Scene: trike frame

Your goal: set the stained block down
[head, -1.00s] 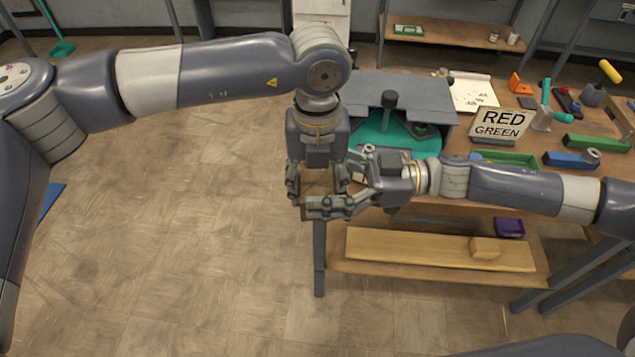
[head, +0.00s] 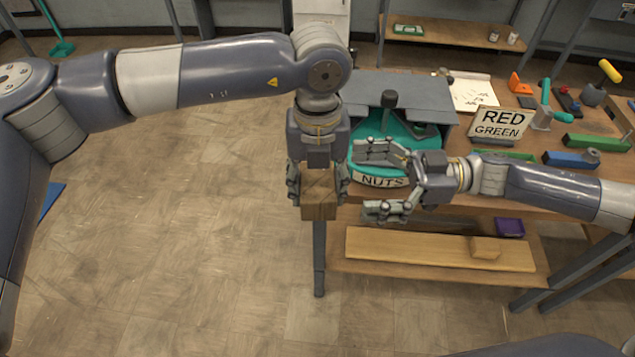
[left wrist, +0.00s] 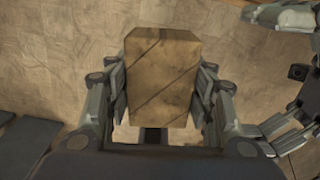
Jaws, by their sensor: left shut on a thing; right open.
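The stained block (head: 319,194) is brown wood with dark streaks. My left gripper (head: 318,182) points down and is shut on it, holding it in the air just left of the workbench's (head: 440,205) front left corner. In the left wrist view the block (left wrist: 160,80) sits between both fingers of my left gripper (left wrist: 165,100), with dark diagonal lines across its face. My right gripper (head: 375,182) is open and empty, to the right of the block and apart from it, in front of the teal tray labelled NUTS (head: 367,180).
A sign reading RED GREEN (head: 501,123), green and blue blocks and tools stand on the bench's right part. The lower shelf (head: 400,248) holds a small wooden block (head: 485,247) and a purple bin (head: 509,227). Open floor (head: 190,240) lies to the left.

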